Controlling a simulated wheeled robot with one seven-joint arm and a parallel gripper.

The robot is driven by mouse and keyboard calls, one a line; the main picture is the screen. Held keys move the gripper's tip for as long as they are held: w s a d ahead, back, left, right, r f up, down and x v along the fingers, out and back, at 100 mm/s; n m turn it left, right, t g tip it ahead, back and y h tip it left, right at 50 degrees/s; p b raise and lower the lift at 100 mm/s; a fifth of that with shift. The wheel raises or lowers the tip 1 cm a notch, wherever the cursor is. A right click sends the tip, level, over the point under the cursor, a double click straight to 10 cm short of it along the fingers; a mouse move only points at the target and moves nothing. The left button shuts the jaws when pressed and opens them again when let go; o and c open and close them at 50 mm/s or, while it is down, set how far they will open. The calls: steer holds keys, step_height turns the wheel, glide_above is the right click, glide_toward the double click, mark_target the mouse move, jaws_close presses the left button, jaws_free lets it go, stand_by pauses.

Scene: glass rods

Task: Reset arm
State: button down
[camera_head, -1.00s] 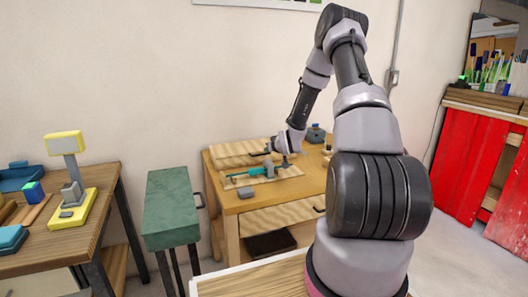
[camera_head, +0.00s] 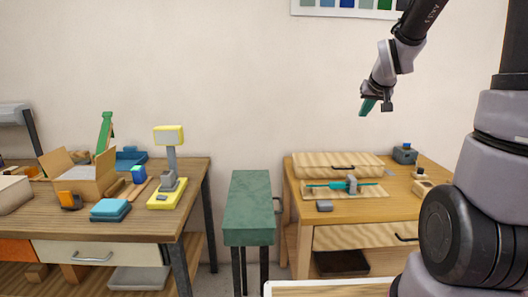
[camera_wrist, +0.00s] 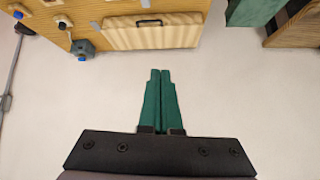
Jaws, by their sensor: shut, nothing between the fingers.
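My gripper (camera_head: 368,106) is raised in the air in front of the bare wall, above the right-hand wooden table (camera_head: 440,187). Its green fingers lie side by side, closed, with nothing between them; they also show in the wrist view (camera_wrist: 160,72). On that table lies a light board (camera_head: 372,190) with a teal rod-like piece (camera_head: 322,184) and a grey clamp-like fixture (camera_head: 352,184) on it. My gripper is well apart from all of these.
A green stand (camera_head: 249,205) stands between the two tables. The left table (camera_head: 150,215) carries an open cardboard box (camera_head: 85,182), a yellow-and-grey device (camera_head: 168,180) and a blue block (camera_head: 110,210). A wooden case (camera_head: 335,163) and a grey-blue box (camera_head: 405,154) sit at the right table's back.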

steer(key=s+a+r+m, duration=0.1)
steer(key=s+a+r, duration=0.1)
steer(key=s, duration=0.6)
steer(key=s+a+r+g+y, duration=0.1)
steer(key=s+a+r, duration=0.1)
steer(key=s, duration=0.7)
steer(key=s+a+r+m+y, duration=0.1)
steer(key=s+a+r, duration=0.1)
steer(key=s, duration=0.7)
steer(key=shift+a+r+m+g, duration=0.3)
steer(key=shift+a+r+g, duration=0.1)
steer(key=shift+r, duration=0.4)
